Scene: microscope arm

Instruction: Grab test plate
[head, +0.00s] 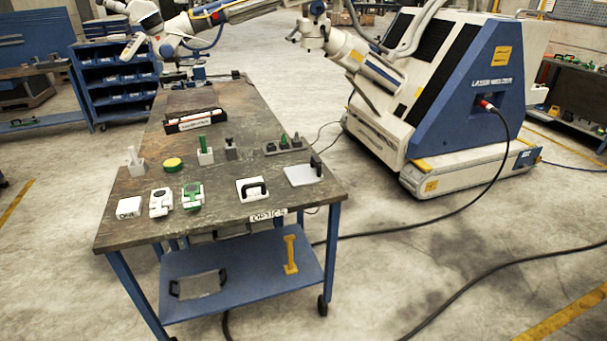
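Two flat plates with black handles lie near the front right of the workbench (225,228) in the head view. One is a small white plate (243,196) with a black loop handle. The other is a light grey plate (299,176) with a black handle standing at its right corner. I cannot tell from any readable label which is the test plate. Both lie flat on the dark top, apart from each other. Neither of my grippers shows in this view.
Small upright tools stand behind. A laser welder (480,110) stands right of the bench. The lower shelf (250,270) holds a yellow bracket (290,254).

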